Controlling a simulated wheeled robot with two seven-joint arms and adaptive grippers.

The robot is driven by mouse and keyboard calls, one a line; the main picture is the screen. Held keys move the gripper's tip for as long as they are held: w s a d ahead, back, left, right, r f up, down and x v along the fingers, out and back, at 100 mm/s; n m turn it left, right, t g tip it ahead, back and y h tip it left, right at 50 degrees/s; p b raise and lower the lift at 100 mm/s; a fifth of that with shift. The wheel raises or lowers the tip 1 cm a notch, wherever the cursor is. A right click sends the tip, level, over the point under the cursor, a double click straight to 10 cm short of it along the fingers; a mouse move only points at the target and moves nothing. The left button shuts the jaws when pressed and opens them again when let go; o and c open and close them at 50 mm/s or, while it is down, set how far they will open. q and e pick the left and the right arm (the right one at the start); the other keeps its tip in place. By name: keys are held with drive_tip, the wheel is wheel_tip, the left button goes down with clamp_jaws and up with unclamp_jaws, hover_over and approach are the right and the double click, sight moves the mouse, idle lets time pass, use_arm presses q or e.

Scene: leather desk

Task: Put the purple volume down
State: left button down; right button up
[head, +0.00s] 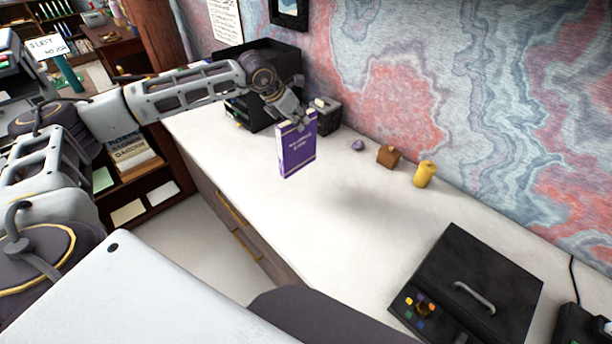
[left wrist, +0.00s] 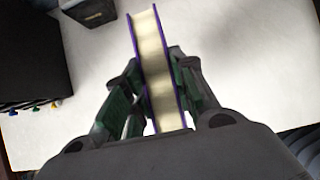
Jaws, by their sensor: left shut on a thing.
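The purple volume (head: 298,147) is a book with a purple cover and pale lettering, held upright in the head view. My left gripper (head: 298,122) is shut on its upper part. In the left wrist view the purple volume (left wrist: 152,60) shows edge-on, cream pages between two purple covers, with the fingers of my left gripper (left wrist: 160,95) on both sides. The book is near the white desk top (head: 262,190); I cannot tell whether its lower edge touches it. My right gripper is not in view.
A black tray stack (head: 262,60) and a dark box (head: 327,118) stand behind the book. A purple stone (head: 358,145), a brown block (head: 388,156) and a yellow cylinder (head: 424,174) stand along the wall. A black case (head: 470,285) lies at right. The middle desk is clear.

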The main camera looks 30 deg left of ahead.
sight(298, 134)
use_arm(q)
drive_tip(key=shift+f+p, duration=0.4)
drive_tip(key=shift+f, duration=2.45)
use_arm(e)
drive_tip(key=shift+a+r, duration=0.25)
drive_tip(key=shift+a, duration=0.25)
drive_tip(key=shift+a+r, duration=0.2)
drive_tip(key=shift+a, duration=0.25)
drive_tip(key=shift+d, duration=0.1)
